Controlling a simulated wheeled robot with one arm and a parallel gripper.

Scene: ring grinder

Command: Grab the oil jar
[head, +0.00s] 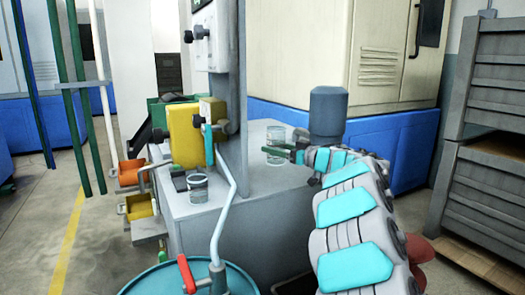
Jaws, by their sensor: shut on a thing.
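A clear glass jar (275,134) stands at the back of the grey machine table, right of the upright column. I take it to be the oil jar; its contents are hard to make out. My gripper (277,153) reaches in from the right, its slim dark green fingers level across the jar's lower part. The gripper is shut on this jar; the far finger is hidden. I cannot tell whether the jar's base still touches the table. A second glass jar (197,187) stands near the table's front left edge, apart from the gripper.
Grey crates (490,150) stand right.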

